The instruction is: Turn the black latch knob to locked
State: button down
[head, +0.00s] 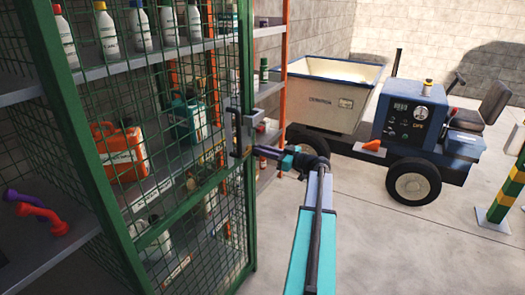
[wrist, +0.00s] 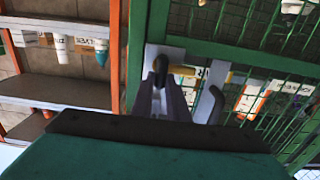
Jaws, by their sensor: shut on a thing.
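The black latch knob (wrist: 180,69) sits on a pale grey latch plate (wrist: 196,48) on the green-framed mesh cage door. My gripper (wrist: 166,90) is shut on the knob, with its tapered fingers reaching up to it in the wrist view. In the head view my gripper (head: 262,151) meets the door's edge beside the black door handle (head: 237,132); the knob cannot be made out there. The handle also shows right of my fingers in the wrist view (wrist: 210,103). The fingers partly hide the knob, and its locked or unlocked position cannot be told.
Behind the mesh stand white bottles (head: 108,32), an orange jug (head: 120,152) and a teal jug (head: 188,118). A blue cart (head: 415,122) with a pale hopper (head: 325,92) stands behind my arm. A yellow-green post (head: 508,185) is at far right. Floor between is clear.

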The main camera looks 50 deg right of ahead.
jog(key=shift+d+m+b, duration=0.15)
jog(key=shift+m+b, duration=0.3)
jog(key=shift+m, duration=0.05)
jog(key=shift+w+d+f+m+b, duration=0.1)
jog(key=shift+d+f+m+b, duration=0.15)
jog(key=shift+m, duration=2.6)
jog(key=shift+s+d+f+m+b, duration=0.15)
jog(key=shift+m+b, duration=0.2)
jog(key=shift+m, duration=2.55)
jog(key=shift+w+d+f+m+b, duration=0.2)
jog(key=shift+m+b, duration=0.1)
jog(key=shift+m, duration=2.55)
jog(key=c, duration=1.8)
grip_release()
jog(key=shift+o, duration=0.4)
